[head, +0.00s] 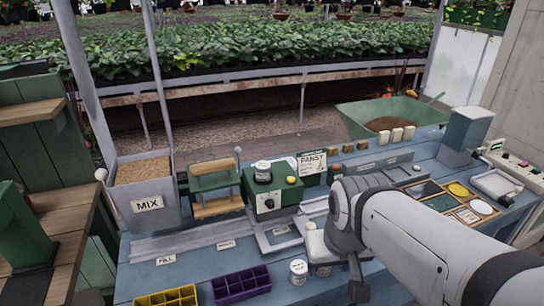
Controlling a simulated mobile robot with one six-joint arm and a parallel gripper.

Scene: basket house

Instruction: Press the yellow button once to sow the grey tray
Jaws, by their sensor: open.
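Grey rails and a grey base (277,238) lie below the box. I cannot pick out a grey tray for certain; my arm covers part of the bench. My gripper (341,282) is low at the bottom centre, right of and nearer than the seeder, mostly hidden by my wrist. A dark finger points down. It is apart from the button.
A yellow tray (167,298) and a purple tray (240,285) lie at the bench front, with a white jar (298,272) close right. A MIX hopper (145,190) stands left. A PANSY sign (312,166) and a green wheelbarrow (393,117) are behind.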

